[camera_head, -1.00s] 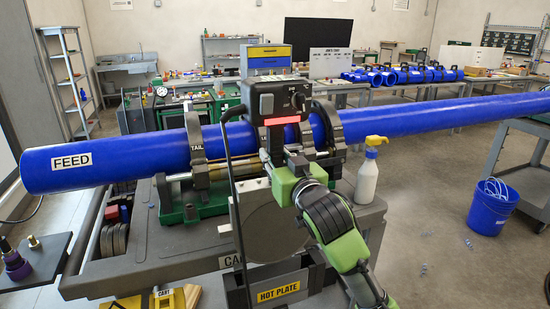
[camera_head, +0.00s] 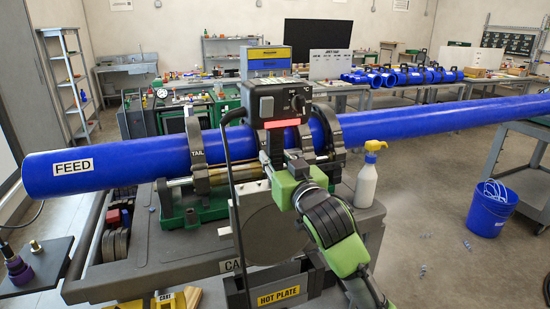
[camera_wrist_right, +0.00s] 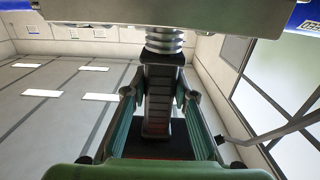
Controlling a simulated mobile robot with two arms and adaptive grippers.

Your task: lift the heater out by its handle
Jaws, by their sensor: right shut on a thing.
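The heater has a dark control box (camera_head: 277,102) with a red display and a flat round grey plate (camera_head: 268,232) below. It stands upright in front of the blue pipe, its plate at the stand labelled HOT PLATE (camera_head: 278,296). My right gripper (camera_head: 291,168) is at the heater's handle, just below the box. In the right wrist view, the dark ridged handle (camera_wrist_right: 158,105) lies between the two fingers, with a metal coil (camera_wrist_right: 164,40) beyond it. The gripper is shut on the handle. The plate's lower edge is hidden by the stand. My left gripper is out of view.
The long blue pipe (camera_head: 130,166), labelled FEED, runs through dark clamps (camera_head: 197,155) close behind the heater. A black cable (camera_head: 232,190) hangs left of the plate.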

